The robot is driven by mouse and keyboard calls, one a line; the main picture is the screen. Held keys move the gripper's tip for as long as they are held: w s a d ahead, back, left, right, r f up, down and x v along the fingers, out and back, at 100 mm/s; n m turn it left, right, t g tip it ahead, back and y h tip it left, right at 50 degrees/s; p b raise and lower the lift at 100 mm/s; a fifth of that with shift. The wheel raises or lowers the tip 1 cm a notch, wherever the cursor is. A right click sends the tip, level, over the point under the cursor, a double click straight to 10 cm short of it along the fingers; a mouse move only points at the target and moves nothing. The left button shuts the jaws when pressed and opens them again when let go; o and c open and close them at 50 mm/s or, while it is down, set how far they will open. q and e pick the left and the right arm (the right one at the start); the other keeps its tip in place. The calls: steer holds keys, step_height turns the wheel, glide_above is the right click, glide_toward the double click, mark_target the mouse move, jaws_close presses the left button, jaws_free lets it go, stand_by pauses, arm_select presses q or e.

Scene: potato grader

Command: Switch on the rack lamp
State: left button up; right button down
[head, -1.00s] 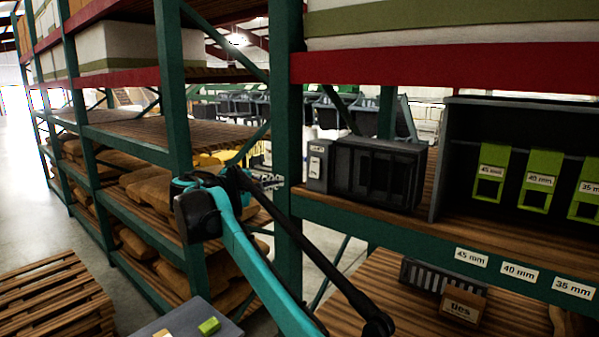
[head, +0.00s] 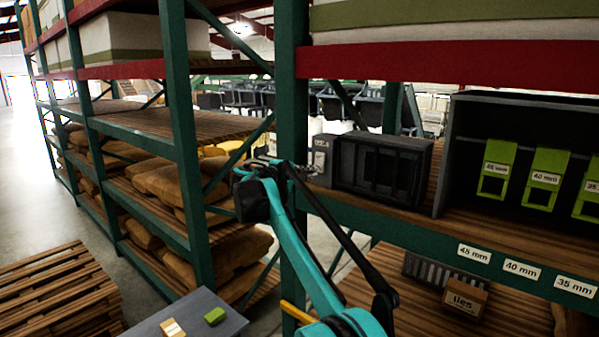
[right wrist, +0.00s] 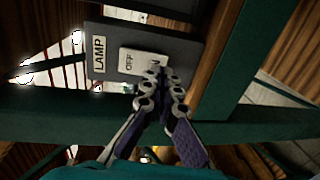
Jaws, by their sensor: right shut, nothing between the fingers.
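The grey lamp switch box (head: 321,160) sits at the left end of the rack shelf, against the green upright. In the right wrist view it carries a LAMP label (right wrist: 98,55) and a white rocker (right wrist: 135,62) marked OFF, with an N visible at its other end. My right gripper (right wrist: 161,74) is shut and empty, its fingertips over the N end of the rocker and hiding part of the lettering. I cannot tell whether they touch it. In the head view the right gripper (head: 300,168) reaches the box from the left. My left gripper is not in view.
A dark slotted unit (head: 382,168) stands right beside the switch box. A dark cabinet (head: 480,110) with green tags is further right. The green upright (head: 287,100) stands close to my arm. A grey table (head: 190,318) and a pallet (head: 55,295) are at lower left.

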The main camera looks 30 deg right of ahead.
steer(key=shift+w+d+f, duration=0.1)
steer(key=shift+w+d, duration=0.05)
steer(key=shift+d, duration=0.35)
steer(key=shift+w+d+f+h+b, duration=0.2)
steer(key=shift+d+h+b, duration=0.2)
steer(key=shift+h+b, duration=0.2)
steer(key=shift+a, duration=0.1)
